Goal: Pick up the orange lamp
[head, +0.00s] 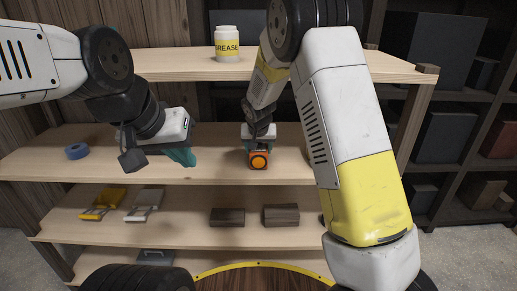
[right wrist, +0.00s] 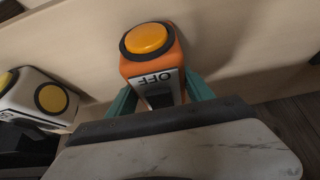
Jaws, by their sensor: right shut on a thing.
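The orange lamp (head: 259,161) is at the front of the middle shelf, in front of my right arm. In the right wrist view the orange lamp (right wrist: 155,62) shows a round yellow-orange lens, an orange body and a label reading OFF. The teal fingers of my right gripper (right wrist: 160,95) are on both sides of its body, shut on it. I cannot tell whether its base touches the shelf. My left gripper (head: 180,156) hangs over the middle shelf, left of the lamp, holding nothing visible; its finger gap cannot be made out.
The wooden middle shelf (head: 330,165) holds a blue tape roll (head: 77,151). A grease jar (head: 227,43) stands on the upper shelf. Brown blocks (head: 281,215) lie below.

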